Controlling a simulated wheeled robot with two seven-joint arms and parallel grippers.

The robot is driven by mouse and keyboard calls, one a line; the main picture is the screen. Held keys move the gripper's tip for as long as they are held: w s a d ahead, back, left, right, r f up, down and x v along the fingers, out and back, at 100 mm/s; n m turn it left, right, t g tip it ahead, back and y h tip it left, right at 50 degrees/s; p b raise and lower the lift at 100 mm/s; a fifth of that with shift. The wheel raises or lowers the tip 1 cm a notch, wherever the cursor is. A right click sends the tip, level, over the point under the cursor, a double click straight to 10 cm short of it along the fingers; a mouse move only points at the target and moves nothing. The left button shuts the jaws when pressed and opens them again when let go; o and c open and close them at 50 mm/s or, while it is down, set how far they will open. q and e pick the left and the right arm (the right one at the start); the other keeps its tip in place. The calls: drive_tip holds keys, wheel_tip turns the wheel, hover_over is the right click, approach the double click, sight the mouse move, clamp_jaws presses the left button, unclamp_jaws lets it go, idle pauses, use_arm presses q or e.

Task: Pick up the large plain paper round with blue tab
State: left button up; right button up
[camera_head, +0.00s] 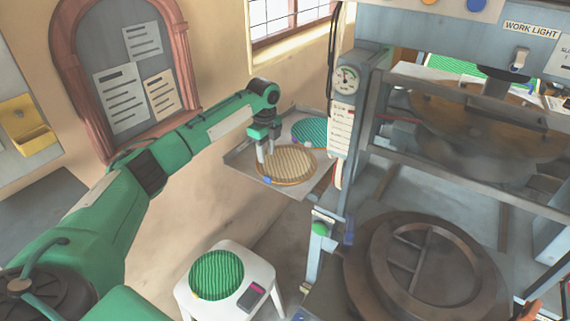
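A tan, finely ribbed round (292,166) with a small blue tab (267,180) at its near left edge lies on a grey metal tray (296,190). My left gripper (265,156) points down at the round's left edge. Its two pale fingers look apart, with nothing visible between them. I cannot tell whether the tips touch the round. My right gripper is not in view.
A teal ribbed round (312,130) lies at the tray's back, partly behind the tan one. A green round (217,273) lies on a white stool (262,270) in front. The press frame (358,130) with a gauge (346,79) stands close right of the tray.

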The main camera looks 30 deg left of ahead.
sight(267, 181)
use_arm(q)
wheel_tip(267, 181, down, 4)
drive_tip(key=shift+r, duration=0.25)
drive_tip(key=shift+s+f+p, duration=0.1)
drive_tip(key=shift+f+p, duration=0.2)
drive_tip(key=shift+f, duration=0.3)
wheel_tip(267, 181, down, 4)
drive_tip(key=shift+s+d+r+p, duration=0.1)
drive_tip(key=shift+s+r+p, duration=0.05)
drive_tip(key=shift+r+p, duration=0.15)
drive_tip(key=shift+f, duration=0.4)
clamp_jaws()
drive_tip(key=shift+r, duration=0.1)
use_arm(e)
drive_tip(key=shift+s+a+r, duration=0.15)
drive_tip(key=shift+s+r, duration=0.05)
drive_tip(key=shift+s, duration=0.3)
